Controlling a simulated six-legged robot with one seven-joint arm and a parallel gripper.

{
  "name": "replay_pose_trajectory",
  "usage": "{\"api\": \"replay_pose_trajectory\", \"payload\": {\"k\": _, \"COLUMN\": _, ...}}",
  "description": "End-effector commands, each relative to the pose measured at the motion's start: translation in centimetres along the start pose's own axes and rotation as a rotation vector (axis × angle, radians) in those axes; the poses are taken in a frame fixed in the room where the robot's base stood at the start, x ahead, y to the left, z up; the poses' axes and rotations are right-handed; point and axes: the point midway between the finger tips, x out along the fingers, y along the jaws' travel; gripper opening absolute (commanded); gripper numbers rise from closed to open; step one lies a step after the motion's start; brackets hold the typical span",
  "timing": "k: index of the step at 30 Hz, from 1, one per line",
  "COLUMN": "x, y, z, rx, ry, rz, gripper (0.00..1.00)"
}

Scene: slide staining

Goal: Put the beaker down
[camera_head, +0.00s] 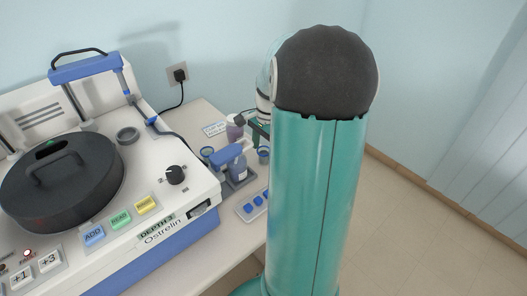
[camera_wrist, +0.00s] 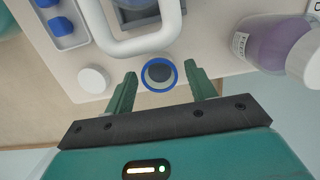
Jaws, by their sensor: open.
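A small beaker with a blue rim (camera_wrist: 160,88) stands on the bench, seen from above in the wrist view. My gripper (camera_wrist: 163,80) is open, with one green finger on each side of the beaker and a visible gap to each. In the head view, a blue-rimmed beaker (camera_head: 264,153) shows just left of my arm, near the partly hidden gripper. A second blue-rimmed vessel (camera_head: 207,152) stands farther left, by the blue-topped device.
The white staining machine (camera_head: 185,205) with a black lid (camera_head: 62,180) fills the left. A purple bottle (camera_wrist: 275,42), a white round cap (camera_wrist: 93,79) and a white handle (camera_wrist: 140,42) lie close around the gripper. The bench edge is near the fingers.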

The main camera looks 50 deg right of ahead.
Motion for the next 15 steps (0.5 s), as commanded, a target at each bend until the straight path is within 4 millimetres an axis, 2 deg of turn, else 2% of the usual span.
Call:
{"api": "replay_pose_trajectory", "payload": {"k": 9, "x": -7.0, "y": -0.1, "z": 0.0, "rx": 0.0, "ry": 0.004, "rz": -0.004, "gripper": 0.55}}
{"api": "replay_pose_trajectory", "payload": {"k": 15, "x": -9.7, "y": 0.0, "z": 0.0, "rx": 0.0, "ry": 0.001, "rz": -0.001, "gripper": 0.55}}
